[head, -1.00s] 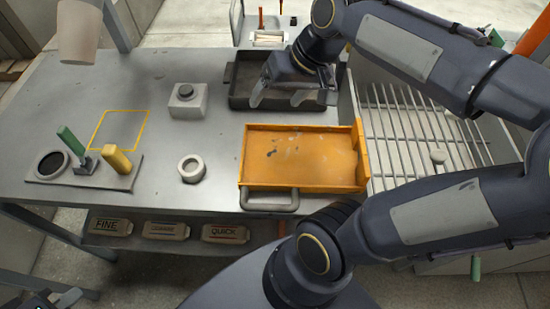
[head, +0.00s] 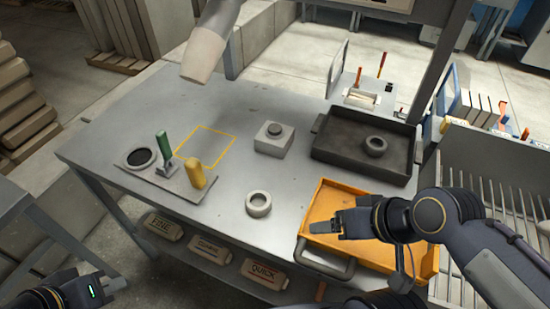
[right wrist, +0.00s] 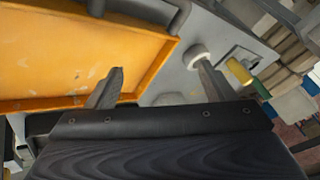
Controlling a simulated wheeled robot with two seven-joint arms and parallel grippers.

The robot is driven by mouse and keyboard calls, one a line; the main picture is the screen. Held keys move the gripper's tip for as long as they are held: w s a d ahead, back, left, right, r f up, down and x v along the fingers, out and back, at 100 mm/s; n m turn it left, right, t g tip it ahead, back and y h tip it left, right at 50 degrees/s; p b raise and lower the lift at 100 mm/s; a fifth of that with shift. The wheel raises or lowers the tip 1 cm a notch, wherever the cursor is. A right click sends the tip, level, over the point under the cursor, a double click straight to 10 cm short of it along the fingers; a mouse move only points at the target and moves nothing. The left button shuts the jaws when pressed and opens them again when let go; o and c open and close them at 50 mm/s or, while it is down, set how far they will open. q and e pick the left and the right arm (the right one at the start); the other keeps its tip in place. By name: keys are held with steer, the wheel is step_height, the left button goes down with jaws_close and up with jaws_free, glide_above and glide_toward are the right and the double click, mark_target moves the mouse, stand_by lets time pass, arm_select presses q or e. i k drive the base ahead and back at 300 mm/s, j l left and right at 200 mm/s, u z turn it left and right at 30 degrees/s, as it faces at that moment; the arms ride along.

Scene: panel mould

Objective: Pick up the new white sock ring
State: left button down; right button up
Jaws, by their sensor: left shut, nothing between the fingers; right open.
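A white sock ring (head: 258,204) lies flat on the grey bench, left of the orange tray. It also shows in the right wrist view (right wrist: 197,54), close to the tip of one finger in the picture. A darker, greyish ring (head: 375,145) lies in the black tray. My right gripper (head: 346,224) is over the orange tray, to the right of the white ring and apart from it. Its fingers are open and empty in the right wrist view (right wrist: 158,80). My left gripper (head: 105,280) is low at the left, off the bench, shut and empty.
The orange tray (head: 325,202) has a grey handle (head: 322,262) at its front. The black tray (head: 330,145) is behind it. A button box (head: 273,139), a plate with green and yellow handles (head: 165,177) and a pale hanging nozzle (head: 205,55) stand around.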

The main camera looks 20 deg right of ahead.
mark_target(259, 203)
steer(key=i+j+z, duration=0.15)
steer(key=j+z, duration=0.15)
steer(key=j, duration=0.2)
steer(key=i+j+z, duration=0.15)
steer(key=j+z, duration=0.15)
steer(key=j, duration=0.15)
steer(key=j+z, duration=0.3)
steer(key=j, duration=0.25)
